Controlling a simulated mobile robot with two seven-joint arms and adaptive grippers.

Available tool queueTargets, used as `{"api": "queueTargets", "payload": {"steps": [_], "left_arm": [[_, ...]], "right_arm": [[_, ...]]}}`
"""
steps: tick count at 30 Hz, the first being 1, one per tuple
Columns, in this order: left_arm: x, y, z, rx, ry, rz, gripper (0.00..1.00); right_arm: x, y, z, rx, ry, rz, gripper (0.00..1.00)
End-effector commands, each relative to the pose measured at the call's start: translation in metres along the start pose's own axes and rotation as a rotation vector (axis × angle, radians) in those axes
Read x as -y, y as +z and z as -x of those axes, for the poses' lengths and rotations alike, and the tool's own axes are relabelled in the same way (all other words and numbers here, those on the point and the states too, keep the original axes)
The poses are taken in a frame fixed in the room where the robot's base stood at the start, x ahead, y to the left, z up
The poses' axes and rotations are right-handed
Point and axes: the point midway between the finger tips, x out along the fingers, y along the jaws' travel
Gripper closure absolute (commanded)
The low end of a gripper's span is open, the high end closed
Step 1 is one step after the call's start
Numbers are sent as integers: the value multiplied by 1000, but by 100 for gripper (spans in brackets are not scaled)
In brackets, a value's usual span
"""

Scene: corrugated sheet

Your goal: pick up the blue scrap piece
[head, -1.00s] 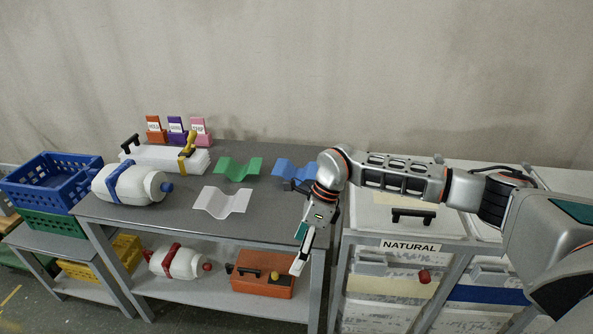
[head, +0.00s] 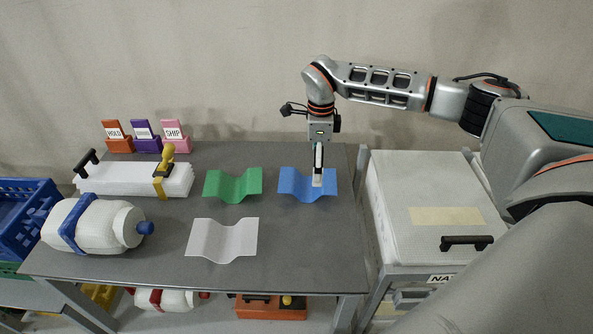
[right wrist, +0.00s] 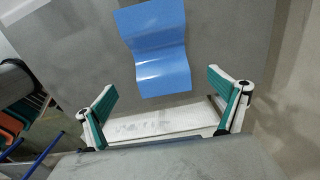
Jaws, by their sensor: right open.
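The blue scrap piece (head: 297,186), a wavy corrugated sheet, lies on the grey table at the right of the scrap pieces. It also shows in the right wrist view (right wrist: 158,50), ahead of the fingers. My right gripper (head: 317,183) points down over the right part of the blue piece in the head view. In the right wrist view my right gripper (right wrist: 162,95) is open, its two green-padded fingers wide apart with nothing between them. The blue piece appears apart from both fingers. My left gripper is not in view.
A green wavy piece (head: 233,185) and a white one (head: 222,240) lie to the left on the table (head: 300,245). A white roll with a blue strap (head: 92,224) and a white stack (head: 125,179) are farther left. A white bin (head: 425,195) stands to the right.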

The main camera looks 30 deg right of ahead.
Motion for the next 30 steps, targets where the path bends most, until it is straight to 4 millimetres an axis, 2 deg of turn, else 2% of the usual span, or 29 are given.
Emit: {"api": "queueTargets", "payload": {"steps": [9,19,22,29,30], "left_arm": [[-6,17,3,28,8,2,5],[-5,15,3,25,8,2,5],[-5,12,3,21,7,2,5],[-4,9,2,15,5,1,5],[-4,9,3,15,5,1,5]], "right_arm": [[0,0,-29,-1,2,1,4],[2,-3,-71,0,3,0,4],[2,-3,-77,0,1,0,4],[3,-3,-78,1,0,1,4],[3,-3,-78,1,0,1,12]]}}
